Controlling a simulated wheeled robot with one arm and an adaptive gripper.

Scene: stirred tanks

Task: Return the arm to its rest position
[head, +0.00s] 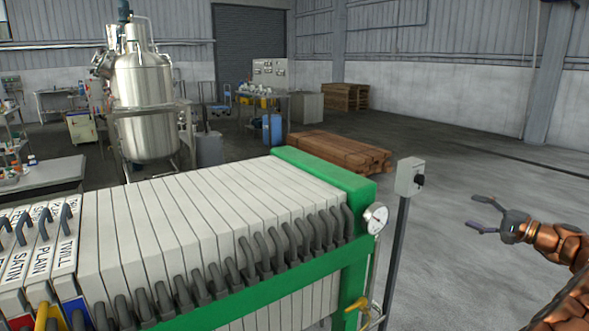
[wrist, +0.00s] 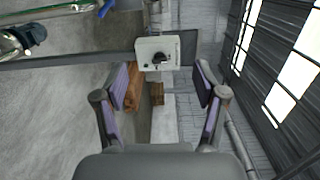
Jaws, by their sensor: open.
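My gripper (head: 474,211) is at the right of the head view, held over open floor and pointing left. Its two dark fingers are spread apart with nothing between them. My orange-brown arm reaches in from the right edge. In the wrist view my gripper (wrist: 160,92) also shows open and empty, with purple pads on the inner sides of the fingers. A grey control box (head: 409,176) with a dark knob stands on a post left of my gripper. In the wrist view the box (wrist: 155,52) is beyond the fingertips, apart from them.
A filter press with pale plates (head: 180,225) and a green frame (head: 325,178) fills the lower left. A pressure gauge (head: 375,218) sits at its corner. A steel tank (head: 144,100) and brown timber stacks (head: 338,152) stand behind. The floor (head: 480,270) around my gripper is clear.

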